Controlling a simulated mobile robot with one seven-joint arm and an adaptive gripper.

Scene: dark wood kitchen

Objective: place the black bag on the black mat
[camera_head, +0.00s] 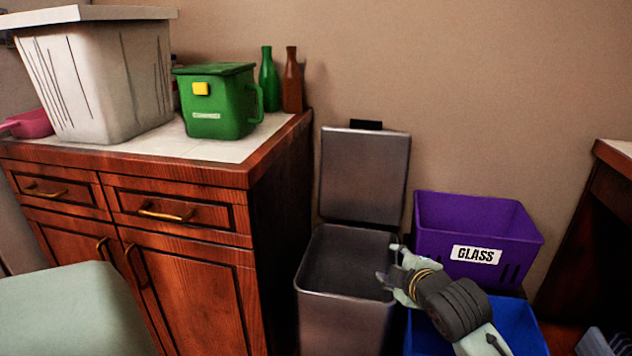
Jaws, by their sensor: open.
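I cannot make out a black bag or a black mat in the head view. My gripper (390,264) is open, with its fingers pointing left at the right rim of an open grey metal bin (345,318). I see nothing between the fingers. I cannot tell whether they touch the bin. The bin's inside is dark, and its bottom is hidden.
The bin's lid (363,178) stands raised against the wall. A purple GLASS crate (478,225) and a blue crate (525,330) are right of the bin. A wooden cabinet (190,270) on the left holds a green caddy (215,98), bottles and a white tub (95,85).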

